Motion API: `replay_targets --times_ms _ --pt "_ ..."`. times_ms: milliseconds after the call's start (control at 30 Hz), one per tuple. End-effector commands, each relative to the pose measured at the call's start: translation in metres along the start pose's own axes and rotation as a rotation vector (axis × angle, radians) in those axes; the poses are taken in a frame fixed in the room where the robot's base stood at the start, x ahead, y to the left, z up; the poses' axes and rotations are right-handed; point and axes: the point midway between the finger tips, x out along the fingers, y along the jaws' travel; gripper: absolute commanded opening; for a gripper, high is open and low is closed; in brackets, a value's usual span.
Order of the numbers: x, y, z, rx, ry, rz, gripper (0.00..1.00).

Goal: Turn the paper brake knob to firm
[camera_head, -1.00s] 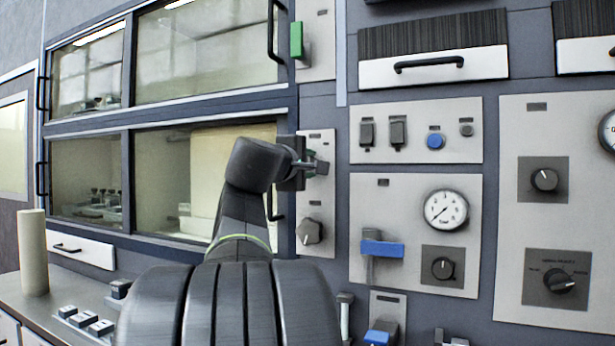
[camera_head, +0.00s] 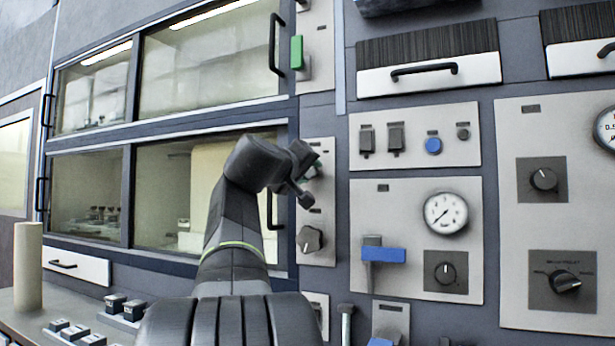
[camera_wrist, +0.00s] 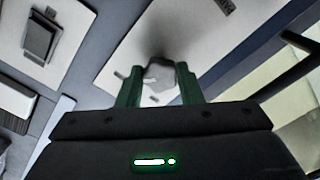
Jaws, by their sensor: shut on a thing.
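My gripper (camera_head: 308,180) is at the narrow pale panel (camera_head: 318,262) right of the glazed doors. In the wrist view its green fingers (camera_wrist: 160,86) are shut on a pale grey knob (camera_wrist: 158,73), one finger on each side. In the head view my wrist and gripper hide this knob. The gripper is rolled over at a slant to the panel. The labels are too small to read, so I cannot tell the knob's setting or confirm its name.
A grey knob (camera_head: 310,239) sits just below my gripper on the same panel. To the right are a blue-handled lever (camera_head: 383,254), a gauge (camera_head: 446,213) and black dial knobs (camera_head: 445,273). A door handle (camera_head: 272,211) stands close on the left. A pale cylinder (camera_head: 28,268) stands on the counter.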

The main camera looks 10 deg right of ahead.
Motion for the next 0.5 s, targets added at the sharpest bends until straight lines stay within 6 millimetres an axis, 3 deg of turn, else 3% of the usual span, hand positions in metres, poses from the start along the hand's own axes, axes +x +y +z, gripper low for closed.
replay_targets --times_ms 500 --pt "0.0008 -0.002 0.0015 0.041 -0.005 -0.003 0.1"
